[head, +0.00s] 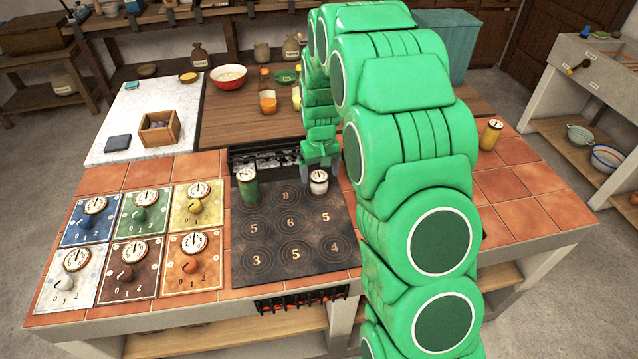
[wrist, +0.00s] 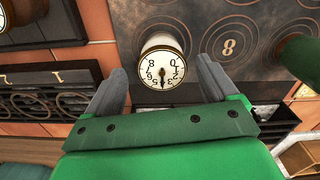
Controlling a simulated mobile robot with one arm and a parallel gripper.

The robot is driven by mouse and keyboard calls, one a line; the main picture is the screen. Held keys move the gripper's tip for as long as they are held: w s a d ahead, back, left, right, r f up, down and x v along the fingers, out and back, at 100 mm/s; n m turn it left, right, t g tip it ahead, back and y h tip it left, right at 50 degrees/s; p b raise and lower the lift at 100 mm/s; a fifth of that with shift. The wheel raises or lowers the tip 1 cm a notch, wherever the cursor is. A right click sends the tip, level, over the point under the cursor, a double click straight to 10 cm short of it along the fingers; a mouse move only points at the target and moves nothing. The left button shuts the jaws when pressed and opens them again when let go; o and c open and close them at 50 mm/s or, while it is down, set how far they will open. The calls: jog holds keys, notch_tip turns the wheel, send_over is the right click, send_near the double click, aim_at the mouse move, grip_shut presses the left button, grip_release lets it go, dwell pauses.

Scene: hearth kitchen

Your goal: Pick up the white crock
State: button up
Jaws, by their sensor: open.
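The white crock (head: 319,185) stands upright on the dark numbered stove plate (head: 293,228), at its back right. It has a round dial with numbers and a black pointer on top. My gripper (head: 319,168) is over it from behind, fingers pointing down. In the wrist view, the crock (wrist: 160,62) shows between the tips of my two grey fingers (wrist: 162,75). The fingers are open, with gaps on both sides of the crock, and do not visibly touch it. How deep the crock sits between them is hard to tell.
A green crock (head: 248,188) stands at the plate's back left. A yellow-orange crock (head: 491,134) stands on the tiles far right. Several coloured dial panels (head: 143,209) lie left of the plate. A black grate (head: 258,160) is behind. The plate's front is clear.

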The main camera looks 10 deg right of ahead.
aim_at(319, 175)
jog(key=f, duration=0.4)
jog(key=shift+s+a+f, duration=0.1)
jog(key=shift+s+f, duration=0.05)
jog(key=shift+s, duration=0.05)
jog(key=c, duration=1.5)
jog(key=shift+o, duration=0.2)
